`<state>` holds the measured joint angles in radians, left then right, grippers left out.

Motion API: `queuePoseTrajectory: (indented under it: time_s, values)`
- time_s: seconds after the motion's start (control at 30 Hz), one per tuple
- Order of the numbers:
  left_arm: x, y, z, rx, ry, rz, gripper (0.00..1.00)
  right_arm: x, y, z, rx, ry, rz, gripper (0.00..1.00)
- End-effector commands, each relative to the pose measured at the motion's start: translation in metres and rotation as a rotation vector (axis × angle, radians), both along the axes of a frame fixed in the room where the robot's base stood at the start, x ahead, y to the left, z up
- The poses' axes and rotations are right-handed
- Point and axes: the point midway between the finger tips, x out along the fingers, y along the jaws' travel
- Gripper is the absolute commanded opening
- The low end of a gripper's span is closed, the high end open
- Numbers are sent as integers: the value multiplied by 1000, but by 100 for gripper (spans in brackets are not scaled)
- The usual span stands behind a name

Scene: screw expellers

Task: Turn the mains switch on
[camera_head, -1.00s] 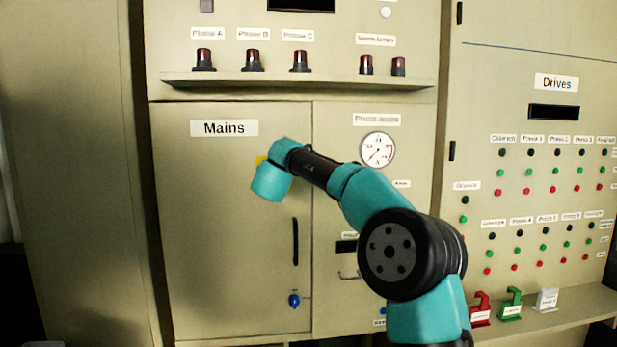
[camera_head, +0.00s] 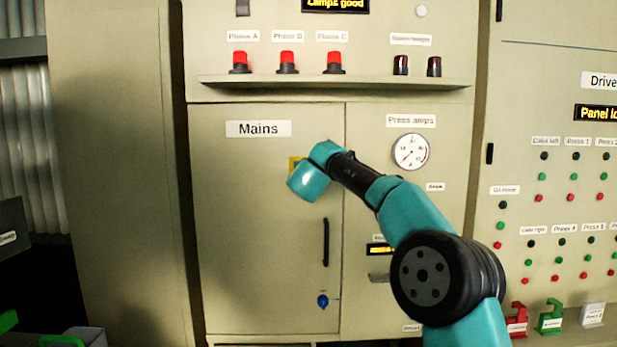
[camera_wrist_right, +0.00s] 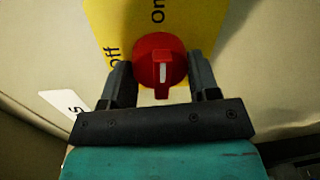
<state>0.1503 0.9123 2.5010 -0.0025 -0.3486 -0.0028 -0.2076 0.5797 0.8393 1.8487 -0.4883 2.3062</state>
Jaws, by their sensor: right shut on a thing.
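The mains switch is a red rotary knob (camera_wrist_right: 150,48) with a white line, on a yellow plate (camera_wrist_right: 205,25) marked Off and On. In the right wrist view the white line stands upright, in line with the word On. My right gripper (camera_wrist_right: 160,80) has a finger on each side of the knob and is shut on it. In the head view only a yellow edge of the plate (camera_head: 293,163) shows behind my right wrist, under the Mains label (camera_head: 258,129); the knob is hidden. My left gripper is not in view.
The Mains door has a black handle (camera_head: 325,242) and a blue knob (camera_head: 322,301) below. The Phase A (camera_head: 240,62), Phase B (camera_head: 287,62) and Phase C (camera_head: 334,62) lamps glow red. A display (camera_head: 335,4) reads "Lamps good". A shelf (camera_head: 380,82) juts out above the door.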

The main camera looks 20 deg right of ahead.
Motion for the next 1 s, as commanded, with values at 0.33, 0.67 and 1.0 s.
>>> queuePoseTrajectory:
  time_s: [0.33, 0.67, 1.0]
  values:
    - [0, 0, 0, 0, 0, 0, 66, 0, 0, 0, 2, 0, 0, 81]
    - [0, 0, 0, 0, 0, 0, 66, -3, 1, 1, 1, 0, 0, 81]
    - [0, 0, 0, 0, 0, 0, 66, -37, 10, 4, -1, 0, 1, 81]
